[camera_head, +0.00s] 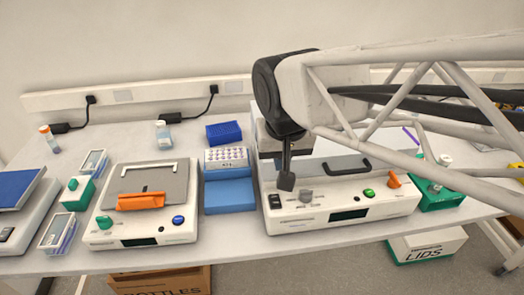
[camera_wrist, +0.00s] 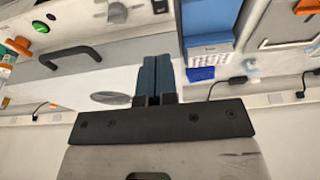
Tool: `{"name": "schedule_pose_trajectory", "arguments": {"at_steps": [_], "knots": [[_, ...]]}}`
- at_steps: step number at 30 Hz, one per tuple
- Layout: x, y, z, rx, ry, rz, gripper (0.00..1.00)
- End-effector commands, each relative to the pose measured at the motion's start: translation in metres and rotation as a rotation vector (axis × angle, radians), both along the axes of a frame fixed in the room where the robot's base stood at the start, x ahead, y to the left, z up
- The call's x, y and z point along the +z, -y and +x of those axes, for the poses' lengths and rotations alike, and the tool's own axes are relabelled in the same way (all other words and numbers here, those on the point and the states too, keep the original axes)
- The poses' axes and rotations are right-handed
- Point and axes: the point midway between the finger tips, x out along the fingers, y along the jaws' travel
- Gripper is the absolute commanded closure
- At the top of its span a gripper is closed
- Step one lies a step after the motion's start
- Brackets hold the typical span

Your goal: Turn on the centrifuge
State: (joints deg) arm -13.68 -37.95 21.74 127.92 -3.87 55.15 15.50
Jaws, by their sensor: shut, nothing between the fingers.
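The right-hand machine, which looks like the centrifuge (camera_head: 330,215), has a light body and a lid with a black handle (camera_head: 346,164). Its sloped front panel carries a black rocker switch (camera_head: 275,201) at the left, a grey knob (camera_head: 306,197), a dark display (camera_head: 349,214), a green button (camera_head: 369,193) and an orange knob (camera_head: 394,180). My gripper (camera_head: 286,182) is shut and empty, pointing down over the front left of this machine, near the switch and grey knob. In the wrist view, the closed fingers (camera_wrist: 157,62) point toward the rocker switch (camera_wrist: 160,6); contact is unclear.
Another machine (camera_head: 140,235) with an orange handle stands to the left. Between the machines are a blue box (camera_head: 228,193) and a tube rack (camera_head: 226,158). A green-based holder (camera_head: 437,195) stands close on the right. Boxes lie below the bench.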

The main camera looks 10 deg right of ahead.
Motion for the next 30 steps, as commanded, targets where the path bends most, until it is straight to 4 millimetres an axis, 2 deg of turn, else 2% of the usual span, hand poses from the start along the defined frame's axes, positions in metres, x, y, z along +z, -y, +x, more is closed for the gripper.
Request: {"name": "schedule_pose_trajectory", "arguments": {"at_steps": [17,23,30], "knots": [[-0.007,0.000,0.002,0.000,-0.001,0.000,1.00],[-0.024,0.000,0.005,0.000,-0.003,-0.001,1.00],[-0.058,0.000,0.013,0.000,-0.004,-0.001,1.00]]}}
